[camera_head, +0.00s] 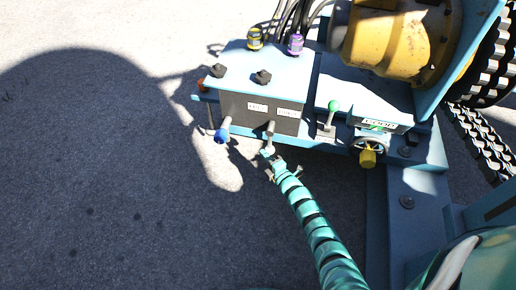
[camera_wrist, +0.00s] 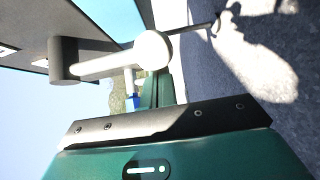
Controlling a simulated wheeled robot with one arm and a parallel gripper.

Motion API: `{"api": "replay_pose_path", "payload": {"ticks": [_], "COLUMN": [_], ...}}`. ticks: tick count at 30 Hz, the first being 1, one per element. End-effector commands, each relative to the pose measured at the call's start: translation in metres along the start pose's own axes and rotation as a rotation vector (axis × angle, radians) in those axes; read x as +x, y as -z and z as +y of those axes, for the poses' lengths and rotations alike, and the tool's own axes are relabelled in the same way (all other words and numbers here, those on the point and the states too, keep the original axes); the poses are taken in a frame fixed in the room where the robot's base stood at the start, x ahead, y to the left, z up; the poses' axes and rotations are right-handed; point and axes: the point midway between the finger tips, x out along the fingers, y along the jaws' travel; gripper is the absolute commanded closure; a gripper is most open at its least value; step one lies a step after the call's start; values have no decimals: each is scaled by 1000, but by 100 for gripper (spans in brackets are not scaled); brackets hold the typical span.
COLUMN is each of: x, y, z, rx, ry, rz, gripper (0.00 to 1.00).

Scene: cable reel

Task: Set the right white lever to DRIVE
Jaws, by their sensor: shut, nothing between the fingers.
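The right white lever (camera_head: 270,137) sticks out of the front of the blue-and-black control box (camera_head: 259,112), below the right of two white labels. In the wrist view the lever (camera_wrist: 110,62) has a pale shaft, a round white knob and a dark cylindrical base. My gripper (camera_head: 268,156) is at the lever's knob end, shut and empty. In the wrist view its dark finger edge (camera_wrist: 165,118) lies just below the knob; I cannot tell whether they touch. The label text is too small to read surely.
A lever with a blue knob (camera_head: 221,135) stands to the left on the same box. A green-knobbed lever (camera_head: 333,106) and a yellow-knobbed handwheel (camera_head: 367,157) are to the right. Dark pavement (camera_head: 90,190) lies open at left.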

Motion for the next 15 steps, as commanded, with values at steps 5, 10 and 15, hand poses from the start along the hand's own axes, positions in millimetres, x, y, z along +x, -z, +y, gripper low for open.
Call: {"api": "replay_pose_path", "payload": {"ticks": [5,10,15], "x": [-14,-26,-37], "y": [-12,-23,-34], "z": [9,13,16], "rx": [-118,-225,-318], "ry": [124,238,341], "rz": [3,4,1], "gripper": [100,100,100]}}
